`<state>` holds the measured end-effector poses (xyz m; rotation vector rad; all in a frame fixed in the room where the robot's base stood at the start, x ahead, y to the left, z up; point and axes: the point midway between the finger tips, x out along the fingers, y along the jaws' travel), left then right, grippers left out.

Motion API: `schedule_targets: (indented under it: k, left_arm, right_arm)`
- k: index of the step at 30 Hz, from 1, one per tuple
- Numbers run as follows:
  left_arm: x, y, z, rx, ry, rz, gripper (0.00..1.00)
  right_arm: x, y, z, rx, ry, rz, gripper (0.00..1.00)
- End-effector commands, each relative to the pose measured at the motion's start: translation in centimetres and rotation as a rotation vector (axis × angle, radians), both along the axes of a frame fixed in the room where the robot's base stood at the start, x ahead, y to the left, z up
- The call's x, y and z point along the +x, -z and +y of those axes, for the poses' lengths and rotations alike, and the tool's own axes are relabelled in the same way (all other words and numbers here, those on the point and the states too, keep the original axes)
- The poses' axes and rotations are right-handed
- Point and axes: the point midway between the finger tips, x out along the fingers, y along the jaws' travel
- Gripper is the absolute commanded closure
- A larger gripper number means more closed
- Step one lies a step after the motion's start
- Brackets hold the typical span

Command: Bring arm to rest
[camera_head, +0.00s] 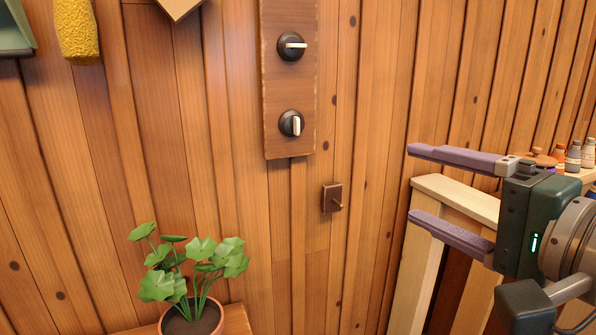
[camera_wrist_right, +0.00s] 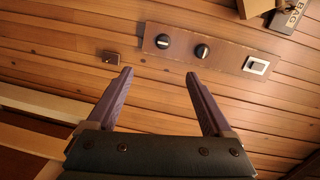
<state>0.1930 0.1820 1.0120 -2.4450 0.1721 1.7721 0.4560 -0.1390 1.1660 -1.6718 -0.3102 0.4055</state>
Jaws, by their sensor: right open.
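My right gripper (camera_head: 420,183) comes in from the right in the head view. Its two purple fingers are spread apart with nothing between them, pointing left. In the right wrist view the gripper (camera_wrist_right: 159,78) is also open and empty, its fingers pointing toward the wooden wall. The gripper is apart from the wall board (camera_head: 288,80), which carries two black knobs, the upper one (camera_head: 291,46) with its bar level and the lower one (camera_head: 291,123) with its bar upright. My left gripper is in neither view.
A small wooden plate with a peg (camera_head: 334,198) is on the wall below the board. A pale wooden shelf unit (camera_head: 455,197) stands behind the right gripper, with several small bottles (camera_head: 573,157). A potted plant (camera_head: 191,318) stands lower left. A white switch (camera_wrist_right: 257,65) shows on the board.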

Motion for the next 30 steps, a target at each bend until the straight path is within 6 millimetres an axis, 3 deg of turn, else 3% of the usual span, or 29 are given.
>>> schedule_targets:
  k: [1, 8, 11, 16, 23, 27, 30]
  left_arm:
    - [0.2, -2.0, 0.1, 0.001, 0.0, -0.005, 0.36]
    - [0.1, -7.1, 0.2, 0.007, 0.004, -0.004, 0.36]
    - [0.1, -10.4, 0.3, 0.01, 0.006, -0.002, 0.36]
    - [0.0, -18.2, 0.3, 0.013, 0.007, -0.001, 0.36]
    - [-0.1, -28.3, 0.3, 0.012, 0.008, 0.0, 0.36]
    - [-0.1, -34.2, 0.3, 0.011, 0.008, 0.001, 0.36]
    - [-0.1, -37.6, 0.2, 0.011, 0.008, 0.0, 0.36]
  right_arm:
    - [-0.5, -1.4, 0.3, -0.034, -0.014, 0.008, 0.15]
    - [-3.1, -3.6, 1.7, -0.233, -0.096, 0.052, 0.15]
    - [-4.8, -5.3, 2.3, -0.353, -0.147, 0.08, 0.15]
    - [-9.2, -9.3, 2.7, -0.627, -0.269, 0.154, 0.15]
    - [-15.9, -15.2, 1.2, -0.989, -0.449, 0.281, 0.15]
    - [-20.0, -19.5, -0.7, -1.18, -0.557, 0.373, 0.15]
    - [-22.7, -22.3, -2.1, -1.288, -0.623, 0.437, 0.15]
